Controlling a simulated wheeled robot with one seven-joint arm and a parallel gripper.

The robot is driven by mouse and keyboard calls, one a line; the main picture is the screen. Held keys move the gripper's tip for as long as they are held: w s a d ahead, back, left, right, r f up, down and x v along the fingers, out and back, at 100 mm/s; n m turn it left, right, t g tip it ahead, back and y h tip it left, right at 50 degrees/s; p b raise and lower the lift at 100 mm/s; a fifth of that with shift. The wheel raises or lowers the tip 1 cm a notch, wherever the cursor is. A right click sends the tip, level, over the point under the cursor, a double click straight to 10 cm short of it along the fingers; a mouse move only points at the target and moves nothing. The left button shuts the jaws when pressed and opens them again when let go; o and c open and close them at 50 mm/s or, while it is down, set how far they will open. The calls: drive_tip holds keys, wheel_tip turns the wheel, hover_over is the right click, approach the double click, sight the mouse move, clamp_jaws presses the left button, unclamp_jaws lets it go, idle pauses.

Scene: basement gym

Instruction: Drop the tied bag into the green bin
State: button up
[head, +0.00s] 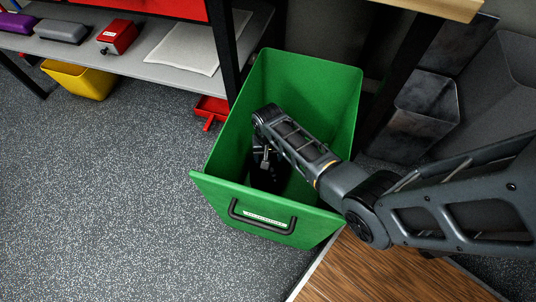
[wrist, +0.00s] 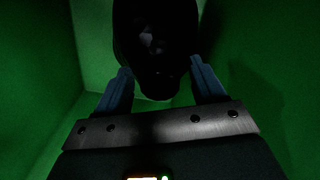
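The green bin (head: 220,199) stands open on the floor in the head view, with a black handle and a label on its front. My gripper (head: 265,155) reaches down inside it. The tied bag (head: 264,177) shows as a dark, shadowed shape below my gripper, within the bin's walls. In the wrist view the black bag (wrist: 155,35) sits between and beyond my two fingers (wrist: 160,66), its narrow end towards the palm. The fingers stand apart with the bag filling the space at their tips. The bag's underside is hidden, and I cannot tell if it touches the bin floor.
A grey shelf (head: 120,62) with a red box (head: 118,37) and a white cloth (head: 186,46) is at the left. A yellow bin (head: 78,80) and a red tray (head: 211,109) are under it. A dark metal bin (head: 418,118) stands at the right.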

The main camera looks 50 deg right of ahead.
wheel_tip(320, 180, up, 13)
drive_tip(key=p, duration=0.5)
drive_tip(key=shift+r, duration=0.1)
idle(0.5)
